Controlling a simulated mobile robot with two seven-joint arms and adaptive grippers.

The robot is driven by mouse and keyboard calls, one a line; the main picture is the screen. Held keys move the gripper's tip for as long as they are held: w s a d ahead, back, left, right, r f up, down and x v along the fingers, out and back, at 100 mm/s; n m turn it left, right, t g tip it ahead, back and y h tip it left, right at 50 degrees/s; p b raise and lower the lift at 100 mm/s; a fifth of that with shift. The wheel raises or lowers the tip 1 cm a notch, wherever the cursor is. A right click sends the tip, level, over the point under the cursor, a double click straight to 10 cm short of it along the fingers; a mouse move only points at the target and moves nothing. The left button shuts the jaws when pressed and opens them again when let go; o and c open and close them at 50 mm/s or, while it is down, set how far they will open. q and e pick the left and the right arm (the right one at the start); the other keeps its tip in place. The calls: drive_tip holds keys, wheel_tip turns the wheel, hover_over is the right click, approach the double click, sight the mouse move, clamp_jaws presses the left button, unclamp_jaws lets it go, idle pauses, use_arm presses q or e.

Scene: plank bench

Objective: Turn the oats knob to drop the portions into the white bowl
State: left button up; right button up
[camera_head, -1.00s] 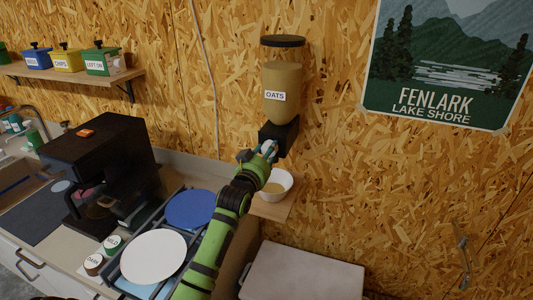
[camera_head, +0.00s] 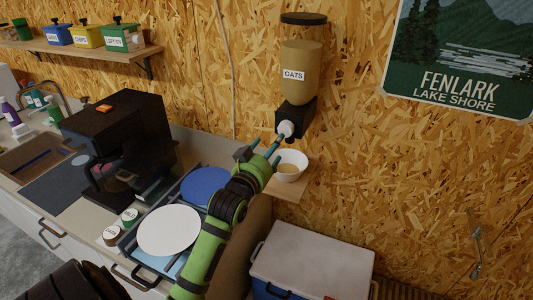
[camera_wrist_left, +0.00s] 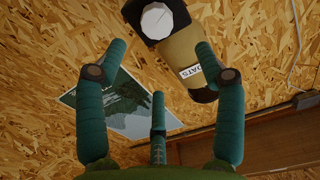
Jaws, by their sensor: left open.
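The oats dispenser (camera_head: 300,62) hangs on the wall, with a tan filled jar labelled OATS and a black base. Its pale knob (camera_head: 286,129) sticks out of the base front; it also shows in the left wrist view (camera_wrist_left: 156,21). My left gripper (camera_head: 268,146) is open and empty, just in front of and below the knob, with its fingers apart from it. The left wrist view shows the spread fingers (camera_wrist_left: 160,60) with the knob beyond them. The white bowl (camera_head: 298,160) stands on a small wooden shelf below the dispenser, with some tan oats inside. My right gripper is out of view.
Left of my arm, a rack holds a blue plate (camera_head: 205,186) and a white plate (camera_head: 168,230). A black coffee machine (camera_head: 120,145) stands on the counter. A white-lidded cooler (camera_head: 312,262) sits below right.

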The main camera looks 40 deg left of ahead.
use_arm(q)
drive_tip(key=shift+v, duration=1.25)
drive_tip(key=s+d+f+m+g+h+b, duration=0.1)
drive_tip(key=s+d+f+g+b, duration=0.15)
drive_tip(key=f, duration=1.35)
drive_tip(key=s+d+f+g+h+b, duration=0.1)
drive_tip(key=s+d+f+g+b, duration=0.2)
drive_tip(key=f, duration=1.3)
drive_tip(key=s+d+f+m+g+h+b, duration=0.1)
drive_tip(key=s+d+f+g, duration=0.25)
drive_tip(key=f, duration=1.25)
drive_tip(key=s+d+f+m+g+h+b, duration=0.1)
drive_tip(key=s+d+f+g+b, duration=0.25)
drive_tip(key=s+f, duration=1.4)
drive_tip(key=s+d+f+g+b, duration=0.1)
drive_tip(key=s+f+g, duration=0.1)
drive_tip(key=s, duration=0.7)
drive_tip(key=s+d+f+m+g, duration=0.1)
drive_tip(key=s+f+g, duration=0.1)
drive_tip(key=s+f, duration=0.3)
drive_tip(key=s, duration=0.4)
drive_tip(key=shift+s+b, duration=0.2)
drive_tip(key=shift+b, duration=0.15)
drive_tip(key=shift+d, duration=0.2)
